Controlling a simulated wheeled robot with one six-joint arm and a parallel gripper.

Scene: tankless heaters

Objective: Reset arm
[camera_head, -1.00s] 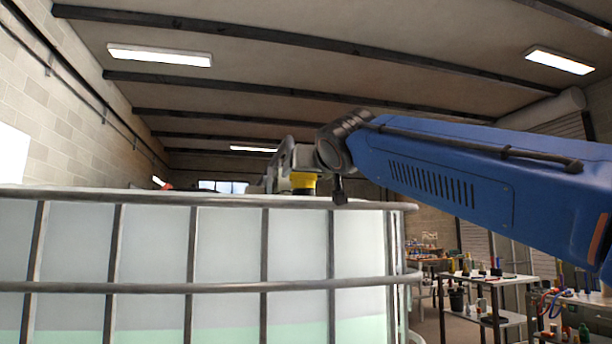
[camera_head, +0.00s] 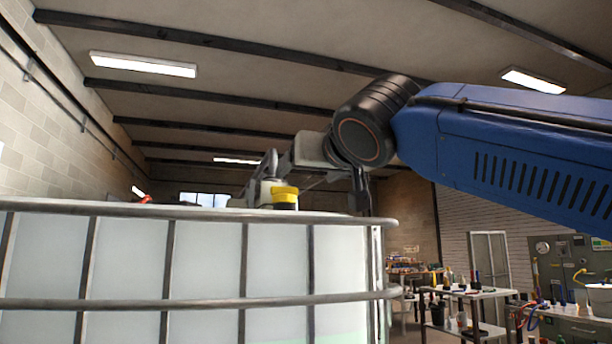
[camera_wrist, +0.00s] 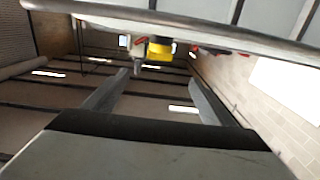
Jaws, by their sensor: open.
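My gripper (camera_wrist: 158,84) is open and empty in the wrist view, its two grey fingers spread wide. In the head view my blue arm reaches in from the right. Its black joint and grey wrist are above the right part of the tank top, and the fingers there are hard to make out. A yellow cap (camera_head: 285,193) stands at the top of the caged white tank (camera_head: 205,262). In the wrist view the yellow cap (camera_wrist: 159,50) appears beyond the fingertips, apart from them, below the tank's rim bar in that upside-down picture.
The tank's metal cage rail (camera_head: 150,211) fills the lower left. A small red item (camera_head: 146,199) shows at the tank top. At right are a table (camera_head: 468,293) with several tools and a grey panel cabinet (camera_head: 560,262).

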